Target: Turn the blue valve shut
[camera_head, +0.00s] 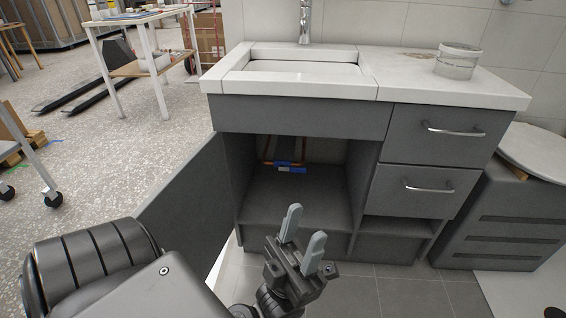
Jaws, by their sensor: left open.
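The blue valve (291,170) is small and sits on copper-coloured pipes at the back of the open cabinet (297,207), under the sink. My left gripper (305,238) is in front of the cabinet opening, nearer to me than the valve and lower in the picture. Its two grey fingers are apart with nothing between them. The gripper does not touch the valve. My right gripper does not show.
The cabinet door (190,205) stands open to the left, partly behind my left arm. Two drawers (428,190) with metal handles are shut at the right. A white tub (458,60) stands on the countertop (415,75). A white table (140,17) stands at the back left.

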